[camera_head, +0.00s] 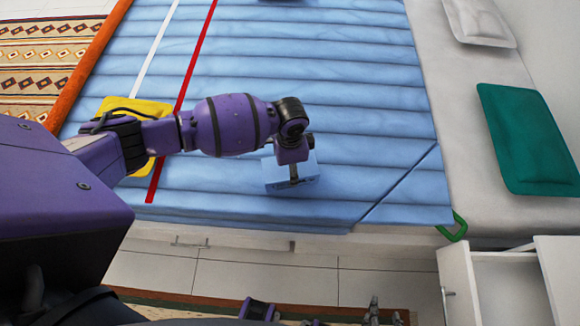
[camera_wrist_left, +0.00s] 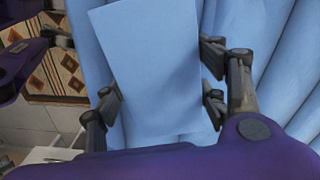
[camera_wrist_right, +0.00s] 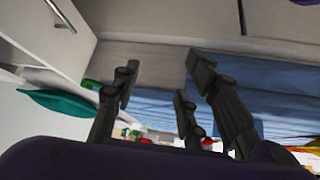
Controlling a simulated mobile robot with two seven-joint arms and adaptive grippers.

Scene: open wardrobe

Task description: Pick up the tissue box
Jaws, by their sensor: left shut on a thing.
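The tissue box is a light blue box (camera_head: 280,186) on or just above the blue bed cover, near the bed's front edge. My left gripper (camera_head: 293,168) reaches it from above and is shut on it. In the left wrist view the box (camera_wrist_left: 150,60) stands between the fingers of the left gripper (camera_wrist_left: 160,88), with fingers at both sides. I cannot tell if the box touches the cover. My right gripper (camera_wrist_right: 162,85) is open and empty in the right wrist view, low in front of the bed.
The blue bed cover (camera_head: 350,100) is mostly clear. A yellow cushion (camera_head: 150,108) lies left under my arm. A green pillow (camera_head: 527,140) and a white pillow (camera_head: 478,20) lie at the right. An open drawer (camera_head: 505,285) sticks out at the lower right.

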